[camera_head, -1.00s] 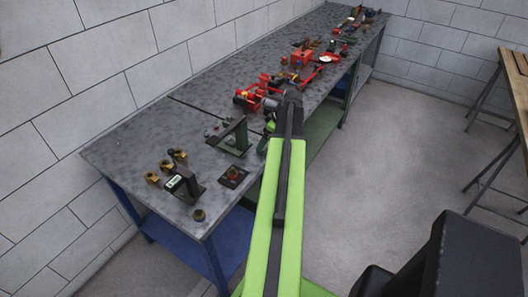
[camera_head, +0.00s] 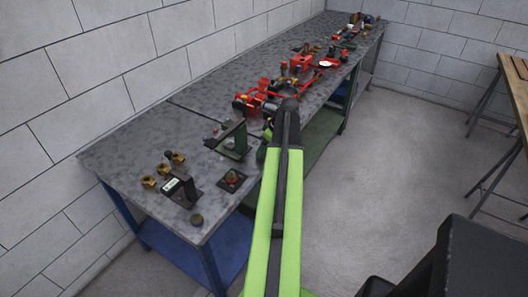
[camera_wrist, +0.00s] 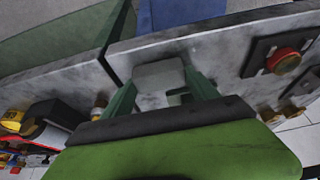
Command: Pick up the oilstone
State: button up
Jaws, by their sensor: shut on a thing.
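My gripper (camera_head: 287,108) shows from behind as a black end on my lime-green arm, at the front edge of the grey bench. It is shut on the oilstone. Its fingertips are mostly hidden, so the exact grip cannot be seen.
A dark green stand (camera_head: 236,148) is on the bench (camera_head: 125,150), close to my gripper's left. A plate with a red knob (camera_wrist: 286,62) lies nearby. Brass fittings (camera_head: 150,182) and red pump parts (camera_head: 250,101) crowd the bench. The floor (camera_head: 400,180) at right is clear.

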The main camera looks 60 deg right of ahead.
jog(key=shift+r, duration=0.1)
jog(key=r+p, duration=0.5)
jog(key=shift+s+a, duration=0.1)
jog(key=shift+s, duration=0.3)
jog(key=s+a+r+p, duration=0.2)
jog(key=s+r+p, duration=0.3)
jog(key=s, duration=0.5)
jog(key=shift+s+r+p, duration=0.35)
jog(key=shift+r+p, duration=0.05)
jog(key=shift+p, duration=0.1)
